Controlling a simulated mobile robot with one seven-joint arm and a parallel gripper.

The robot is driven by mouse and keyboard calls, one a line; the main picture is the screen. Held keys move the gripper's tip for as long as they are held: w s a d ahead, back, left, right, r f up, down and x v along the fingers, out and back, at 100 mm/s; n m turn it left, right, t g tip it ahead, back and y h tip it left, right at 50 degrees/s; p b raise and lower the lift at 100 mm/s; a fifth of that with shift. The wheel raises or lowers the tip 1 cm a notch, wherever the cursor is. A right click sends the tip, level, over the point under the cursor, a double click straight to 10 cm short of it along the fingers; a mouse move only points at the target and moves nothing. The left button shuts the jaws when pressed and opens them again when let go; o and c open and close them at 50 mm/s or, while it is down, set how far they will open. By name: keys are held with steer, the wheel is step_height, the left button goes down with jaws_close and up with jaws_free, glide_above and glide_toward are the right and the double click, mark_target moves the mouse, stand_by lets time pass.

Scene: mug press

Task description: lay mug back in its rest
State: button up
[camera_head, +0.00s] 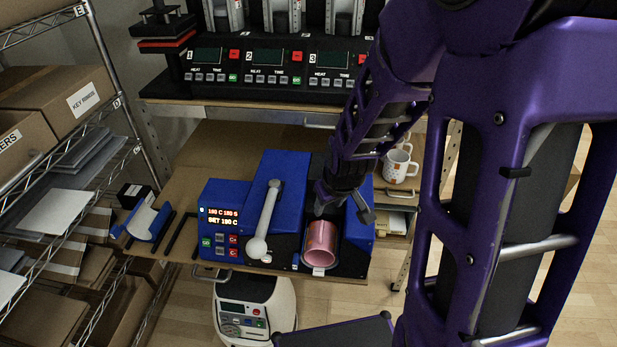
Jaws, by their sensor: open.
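A pink, shiny mug (321,240) lies in the right-hand opening of the blue mug press (263,175), its round end toward me. My gripper (345,207) is open at the mug's upper side, with one finger reaching down to the right of it. I cannot tell whether the fingers touch the mug. The mug's far part and any handle are hidden by the gripper and the press. A small blue stand with a curved white top (148,219), which looks like a rest, is at the left of the table and holds no mug.
The press has a long grey lever (266,220) and a lit control panel (220,222) left of the mug. White patterned mugs (400,164) stand at the right. Black bars (182,236) lie between stand and press. A shelf rack (120,100) borders the left side.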

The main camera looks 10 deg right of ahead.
mark_target(323, 220)
steer(key=b+x, duration=0.6)
steer(key=x, duration=0.4)
steer(key=shift+w+f, duration=0.1)
steer(key=shift+f, duration=0.15)
jaws_close()
stand_by(0.9)
steer(key=shift+r, duration=0.15)
stand_by(0.3)
